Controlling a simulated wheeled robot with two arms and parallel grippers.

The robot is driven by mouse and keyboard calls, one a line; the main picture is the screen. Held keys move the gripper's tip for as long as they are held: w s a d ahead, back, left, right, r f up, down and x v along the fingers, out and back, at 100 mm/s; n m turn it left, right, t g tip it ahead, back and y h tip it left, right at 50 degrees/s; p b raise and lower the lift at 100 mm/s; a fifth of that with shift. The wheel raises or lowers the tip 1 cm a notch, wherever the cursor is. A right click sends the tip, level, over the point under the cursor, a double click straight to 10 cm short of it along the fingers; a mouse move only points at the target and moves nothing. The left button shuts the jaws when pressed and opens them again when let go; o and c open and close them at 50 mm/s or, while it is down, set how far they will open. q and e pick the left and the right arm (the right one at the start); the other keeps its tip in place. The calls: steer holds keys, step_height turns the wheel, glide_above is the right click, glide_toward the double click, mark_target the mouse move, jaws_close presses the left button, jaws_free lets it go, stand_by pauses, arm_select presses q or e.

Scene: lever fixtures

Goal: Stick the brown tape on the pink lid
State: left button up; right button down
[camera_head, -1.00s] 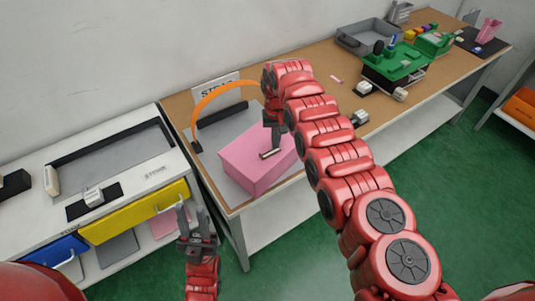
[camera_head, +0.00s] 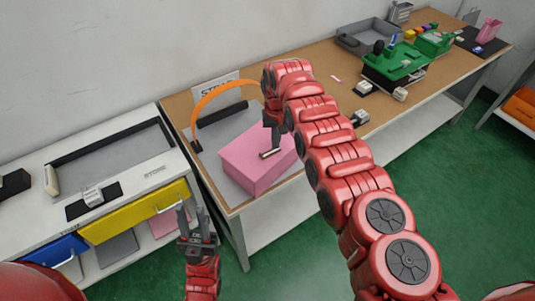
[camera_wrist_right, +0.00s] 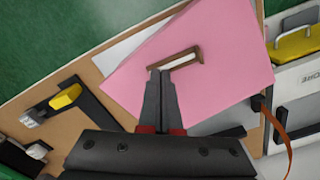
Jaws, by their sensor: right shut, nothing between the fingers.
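The pink lid (camera_head: 246,162) is the top of a pink box on the brown table; it fills much of the right wrist view (camera_wrist_right: 225,80). The brown tape (camera_head: 271,154) is a short strip at the lid's top surface, also seen in the right wrist view (camera_wrist_right: 186,61) with its ends bent. My right gripper (camera_head: 273,146) points down over the lid, shut and empty, its tips (camera_wrist_right: 161,72) right at one end of the tape. Whether they touch it I cannot tell. My left gripper (camera_head: 194,214) is open and empty, low in front of the white drawer unit, away from the lid.
An orange arch (camera_head: 222,88) and a dark bar (camera_head: 222,115) stand behind the box. A white unit with a yellow drawer (camera_head: 130,215) is at the left. A green fixture (camera_head: 398,65) and a grey tray (camera_head: 365,38) sit further right. My right arm crosses the table's middle.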

steer(key=shift+f+b, duration=0.6)
steer(key=shift+f, duration=0.15)
steer(key=shift+r, duration=0.1)
stand_by(0.3)
step_height(320, 180, up, 2)
steer(key=shift+p, duration=0.85)
steer(key=shift+r+p, duration=0.95)
steer(key=shift+r, duration=1.55)
